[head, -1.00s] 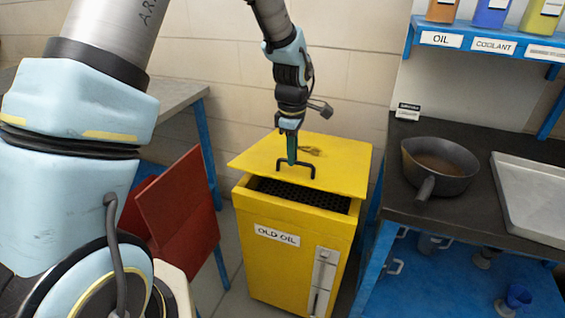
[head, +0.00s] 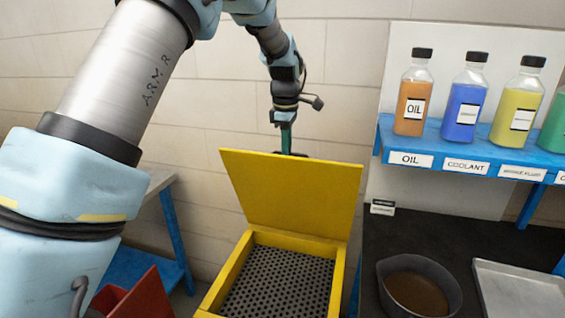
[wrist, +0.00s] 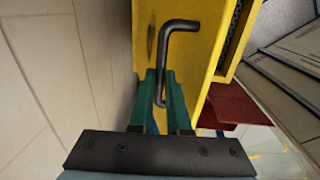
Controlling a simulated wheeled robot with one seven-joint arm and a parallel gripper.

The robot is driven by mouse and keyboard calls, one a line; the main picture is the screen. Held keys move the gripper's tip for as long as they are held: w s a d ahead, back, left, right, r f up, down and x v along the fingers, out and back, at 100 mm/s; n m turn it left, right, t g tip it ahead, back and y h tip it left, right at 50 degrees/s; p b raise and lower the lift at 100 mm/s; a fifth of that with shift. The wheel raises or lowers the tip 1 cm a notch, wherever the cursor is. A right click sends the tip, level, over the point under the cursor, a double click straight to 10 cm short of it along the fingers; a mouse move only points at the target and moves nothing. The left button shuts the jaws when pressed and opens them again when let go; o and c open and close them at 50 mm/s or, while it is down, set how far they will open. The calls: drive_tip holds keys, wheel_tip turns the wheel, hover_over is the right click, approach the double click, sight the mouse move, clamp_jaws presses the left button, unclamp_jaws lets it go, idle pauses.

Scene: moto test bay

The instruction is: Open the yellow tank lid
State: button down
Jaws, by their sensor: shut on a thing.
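The yellow tank lid (head: 290,195) stands raised steeply at the back of the yellow tank (head: 339,290) in the head view. The tank's perforated black grate (head: 278,282) is exposed below it. My gripper (head: 285,150) is behind the lid's top edge, its fingertips partly hidden by the lid. In the wrist view my gripper's green fingers (wrist: 163,85) are shut on the dark lid handle (wrist: 170,50), which is fixed to the yellow lid (wrist: 190,60).
A blue shelf (head: 450,155) with several bottles is at the right. Below it, a dark bench (head: 400,235) holds a round pan of brown liquid (head: 415,290) and a metal tray (head: 520,290). A red panel (head: 135,297) is left of the tank. The wall is close behind my gripper.

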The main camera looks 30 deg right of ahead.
drive_tip(key=w+d, duration=0.7)
drive_tip(key=w, duration=0.1)
drive_tip(key=shift+d+r+p, duration=0.2)
drive_tip(key=shift+r+p, duration=0.15)
drive_tip(key=shift+p, duration=0.05)
drive_tip(key=c, duration=1.2)
unclamp_jaws()
drive_tip(key=shift+w, duration=0.1)
drive_tip(key=o, duration=0.3)
drive_tip(key=shift+d+r, duration=0.1)
drive_tip(key=shift+r, duration=0.1)
drive_tip(key=r, duration=0.3)
drive_tip(key=r+b, duration=0.1)
drive_tip(key=r, duration=0.3)
drive_tip(key=r+b, duration=0.1)
drive_tip(key=r, duration=0.2)
drive_tip(key=shift+s+a+r, duration=0.25)
drive_tip(key=shift+a+r, duration=0.05)
